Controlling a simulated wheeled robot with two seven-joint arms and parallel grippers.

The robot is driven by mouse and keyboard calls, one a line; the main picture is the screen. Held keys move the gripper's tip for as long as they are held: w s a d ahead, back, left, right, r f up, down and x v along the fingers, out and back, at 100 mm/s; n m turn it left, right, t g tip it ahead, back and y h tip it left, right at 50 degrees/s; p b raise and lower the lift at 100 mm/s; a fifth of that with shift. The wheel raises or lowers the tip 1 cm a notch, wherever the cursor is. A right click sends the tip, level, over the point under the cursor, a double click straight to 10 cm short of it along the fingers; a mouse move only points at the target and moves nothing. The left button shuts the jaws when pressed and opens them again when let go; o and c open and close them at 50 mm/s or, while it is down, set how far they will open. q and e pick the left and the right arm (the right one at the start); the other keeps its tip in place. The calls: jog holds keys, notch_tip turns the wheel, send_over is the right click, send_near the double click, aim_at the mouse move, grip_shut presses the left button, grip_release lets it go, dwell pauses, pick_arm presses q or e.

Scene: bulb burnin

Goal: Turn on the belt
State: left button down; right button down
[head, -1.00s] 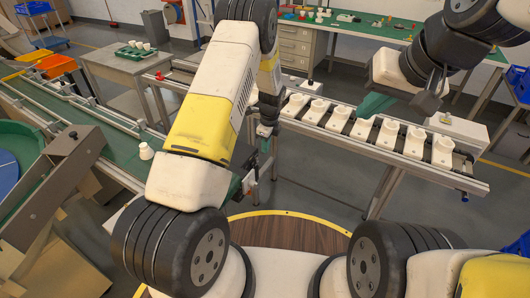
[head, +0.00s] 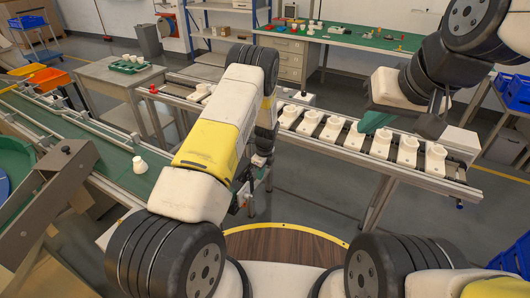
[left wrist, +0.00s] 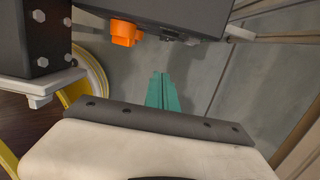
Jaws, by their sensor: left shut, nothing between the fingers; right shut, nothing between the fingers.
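The green conveyor belt (head: 105,150) runs along the left, with one white bulb-like piece (head: 139,166) standing on it. A second conveyor (head: 340,146) crosses the middle and carries a row of white holders. My left gripper is shut and empty; its teal fingertips (left wrist: 163,92) point at the grey floor in the left wrist view. There, an orange knob (left wrist: 123,33) sits on a dark box (left wrist: 165,18) just beyond the fingertips, apart from them in the picture. In the head view my arm partly hides this gripper. My right gripper (head: 374,122) is shut and empty, over the second conveyor.
A grey side table (head: 117,82) with a green tray stands behind the belt. A green-topped workbench (head: 350,38) is at the back. Orange and yellow bins (head: 45,77) are at the far left. A grey bracket (head: 45,195) rises at the front left.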

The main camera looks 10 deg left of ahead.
aim_at(248, 177)
pick_arm(q)
jog(key=shift+w+a+f, duration=0.3)
jog(key=shift+a+f, duration=0.4)
jog(key=shift+w+a+f, duration=0.25)
jog(key=shift+a+f, duration=0.4)
jog(key=shift+f, duration=0.05)
jog(key=shift+w+a+f, duration=0.3)
jog(key=shift+a+f, duration=0.4)
